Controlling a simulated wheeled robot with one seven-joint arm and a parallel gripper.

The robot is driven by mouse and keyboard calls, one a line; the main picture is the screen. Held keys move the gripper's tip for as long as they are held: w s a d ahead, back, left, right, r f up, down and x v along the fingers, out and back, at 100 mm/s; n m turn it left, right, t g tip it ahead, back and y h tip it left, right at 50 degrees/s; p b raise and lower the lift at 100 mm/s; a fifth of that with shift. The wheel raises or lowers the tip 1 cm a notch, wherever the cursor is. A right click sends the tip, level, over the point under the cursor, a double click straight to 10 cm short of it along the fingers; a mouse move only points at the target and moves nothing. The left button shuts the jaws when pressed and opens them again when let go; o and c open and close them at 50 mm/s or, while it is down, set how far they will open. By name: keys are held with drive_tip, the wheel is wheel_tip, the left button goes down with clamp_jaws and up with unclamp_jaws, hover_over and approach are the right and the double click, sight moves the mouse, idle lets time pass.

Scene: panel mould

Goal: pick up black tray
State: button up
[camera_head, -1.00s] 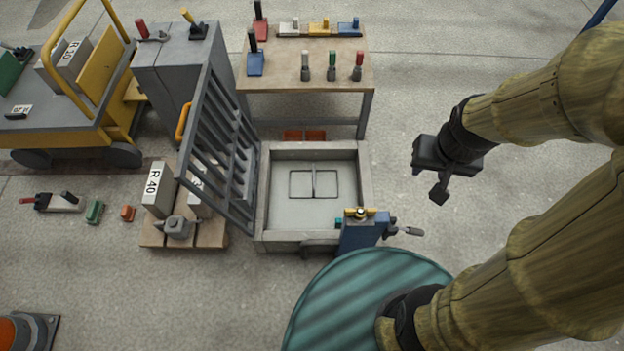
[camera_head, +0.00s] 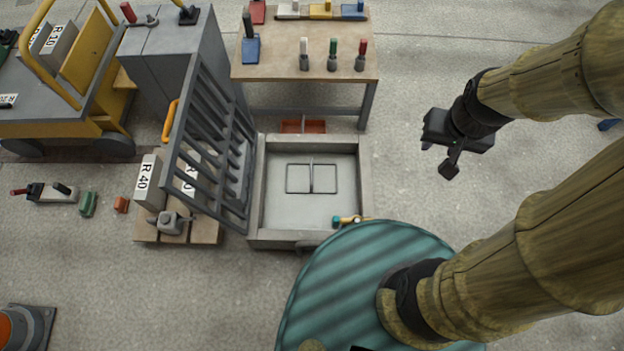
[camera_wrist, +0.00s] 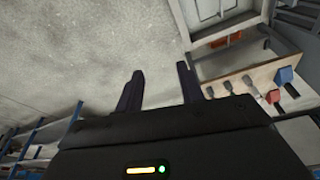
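I cannot make out a black tray for certain in either view. My gripper (camera_head: 449,168) hangs over bare floor, right of the mould box and the workbench in the head view. In the wrist view its two dark fingers (camera_wrist: 160,72) are apart, with only floor between them. It is open and empty. My arm and base hide part of the floor at the lower right.
A concrete mould box (camera_head: 256,195) holds a wire frame (camera_head: 311,179). A barred grey gate (camera_head: 208,140) stands at its left. Behind are a workbench (camera_head: 285,80) with tools, a grey cabinet (camera_head: 180,62) and a yellow cart (camera_head: 60,118).

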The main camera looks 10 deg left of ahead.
drive_tip(key=w+a+f+n+g+h+b, duration=0.1)
drive_tip(key=w+a+f+n+b, duration=0.1)
drive_tip(key=a+f+n+b, duration=0.35)
drive_tip(key=w+a+f+n+g+h+b, duration=0.2)
drive_tip(key=w+f+n, duration=0.1)
drive_tip(key=f+n, duration=0.55)
drive_tip(key=n+t+h+b, duration=0.3)
drive_tip(key=n+t+b, duration=1.05)
drive_tip(key=n, duration=1.55)
approach(312, 177)
drive_tip(key=w, duration=0.1)
drive_tip(key=w+f+g+b, duration=0.1)
drive_tip(key=w, duration=0.1)
drive_tip(key=shift+w+d, duration=0.2)
drive_tip(key=shift+b+x, duration=0.8)
drive_tip(key=shift+x, duration=0.4)
